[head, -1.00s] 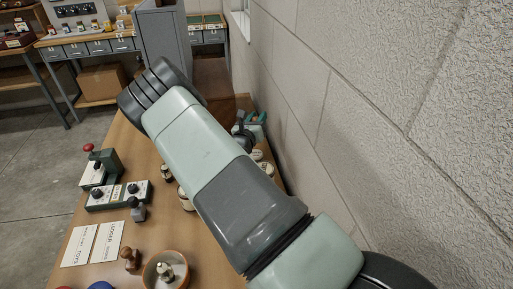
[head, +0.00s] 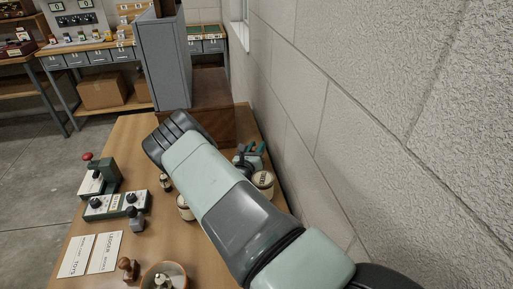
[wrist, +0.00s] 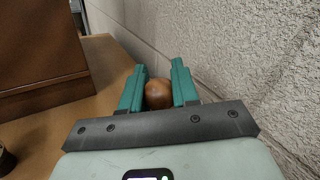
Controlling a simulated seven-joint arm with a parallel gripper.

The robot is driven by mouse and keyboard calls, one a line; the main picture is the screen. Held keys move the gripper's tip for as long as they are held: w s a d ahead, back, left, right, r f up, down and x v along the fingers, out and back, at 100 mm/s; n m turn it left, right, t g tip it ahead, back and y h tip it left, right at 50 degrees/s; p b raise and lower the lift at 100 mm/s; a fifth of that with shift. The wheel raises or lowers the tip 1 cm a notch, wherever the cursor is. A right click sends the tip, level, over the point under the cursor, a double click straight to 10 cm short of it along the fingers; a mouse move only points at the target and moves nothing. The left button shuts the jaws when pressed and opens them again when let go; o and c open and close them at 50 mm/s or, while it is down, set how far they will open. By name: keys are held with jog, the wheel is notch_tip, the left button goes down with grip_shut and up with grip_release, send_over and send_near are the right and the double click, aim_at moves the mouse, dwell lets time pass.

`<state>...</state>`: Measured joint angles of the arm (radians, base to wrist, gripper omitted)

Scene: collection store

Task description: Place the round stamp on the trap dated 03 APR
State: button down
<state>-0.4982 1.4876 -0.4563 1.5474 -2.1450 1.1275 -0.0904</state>
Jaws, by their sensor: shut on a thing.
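My gripper (wrist: 159,93) has teal fingers and is shut on a brown rounded wooden knob (wrist: 158,95), which looks like the handle of the round stamp. The stamp's lower part is hidden. In the head view my gripper (head: 250,153) is at the right side of the bench, close to the wall and just behind a cream round container (head: 263,180) with a dark label. Another cream round container (head: 184,203) is partly hidden by my arm. These may be the traps. Their label text is too small to read, so I cannot tell which is 03 APR.
The wooden bench (head: 133,180) runs along the block wall (head: 350,120). A brown wooden box (wrist: 40,60) stands beyond my gripper. On the left are a green press (head: 104,175), a knobbed device (head: 115,205) and white cards (head: 90,254). A bowl (head: 148,274) and a wooden-handled stamp (head: 128,266) are in front.

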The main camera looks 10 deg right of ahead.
jog(key=c, duration=0.8)
grip_release()
jog(key=shift+c, duration=0.2)
jog(key=shift+r, duration=0.15)
jog(key=v, duration=1.2)
